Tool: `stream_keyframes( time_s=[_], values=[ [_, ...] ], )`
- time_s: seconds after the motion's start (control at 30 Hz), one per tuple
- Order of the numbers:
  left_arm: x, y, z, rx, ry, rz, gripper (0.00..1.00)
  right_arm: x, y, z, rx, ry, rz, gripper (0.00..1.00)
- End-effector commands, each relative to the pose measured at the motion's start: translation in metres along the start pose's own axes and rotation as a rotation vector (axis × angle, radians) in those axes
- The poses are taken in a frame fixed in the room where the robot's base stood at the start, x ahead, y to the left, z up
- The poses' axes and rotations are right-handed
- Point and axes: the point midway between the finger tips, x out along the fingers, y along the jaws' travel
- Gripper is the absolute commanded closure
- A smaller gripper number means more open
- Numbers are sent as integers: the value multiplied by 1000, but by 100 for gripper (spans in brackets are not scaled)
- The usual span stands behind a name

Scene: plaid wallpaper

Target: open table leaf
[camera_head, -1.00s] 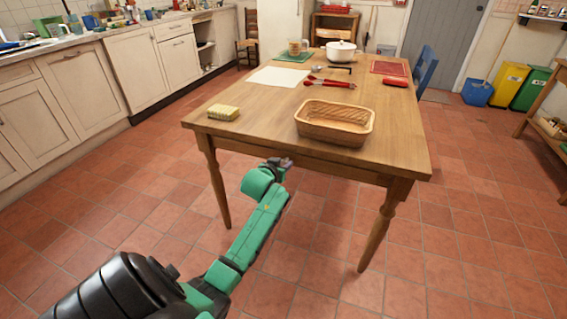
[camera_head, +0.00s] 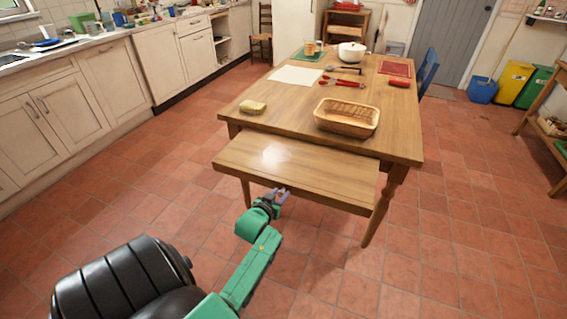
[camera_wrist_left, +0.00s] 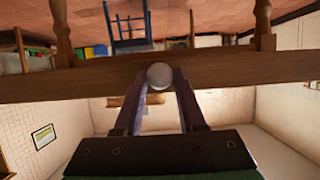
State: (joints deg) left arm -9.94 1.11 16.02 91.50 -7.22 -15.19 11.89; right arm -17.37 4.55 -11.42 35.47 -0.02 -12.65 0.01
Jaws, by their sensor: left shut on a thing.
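The wooden table (camera_head: 305,93) stands in the middle of the kitchen. Its leaf (camera_head: 300,172) is a wooden board drawn out from the near end, a little lower than the tabletop. In the left wrist view the leaf's front edge (camera_wrist_left: 60,84) crosses the picture, with a round pale knob (camera_wrist_left: 160,76) on it. My left gripper (camera_head: 279,193) is at the middle of the leaf's front edge. In the left wrist view its fingers (camera_wrist_left: 160,84) are closed around the knob. My right gripper is not in view.
On the tabletop are a wicker basket (camera_head: 346,118), a yellow sponge (camera_head: 252,107), red-handled tongs (camera_head: 342,83), a white sheet (camera_head: 297,76) and a white pot (camera_head: 351,53). A blue chair (camera_head: 429,68) stands at the right side. The tiled floor before the leaf is clear.

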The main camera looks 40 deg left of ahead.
Motion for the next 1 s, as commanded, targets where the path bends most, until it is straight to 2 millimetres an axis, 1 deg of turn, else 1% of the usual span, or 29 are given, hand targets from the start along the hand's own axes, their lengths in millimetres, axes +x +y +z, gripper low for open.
stream_keyframes(
  time_s=[0.03, 0.2, 0.63, 0.67, 0.7, 0.73, 1.0],
  values=[
    [-8, 0, 0, -1, -4, 0, 100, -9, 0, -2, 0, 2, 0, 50],
    [-19, 0, 7, -1, -2, 0, 100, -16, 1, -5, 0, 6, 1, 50],
    [-21, 0, 10, 0, 1, 0, 100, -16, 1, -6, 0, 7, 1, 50],
    [-21, 0, 9, 0, 1, 0, 49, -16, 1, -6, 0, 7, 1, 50],
    [-21, 0, 9, 1, 1, 0, 34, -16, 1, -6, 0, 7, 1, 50],
    [-21, 0, 9, 0, 1, 0, 31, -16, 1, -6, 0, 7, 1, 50],
    [-21, 0, 8, 1, 2, 0, 31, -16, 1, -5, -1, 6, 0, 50]
  ],
)
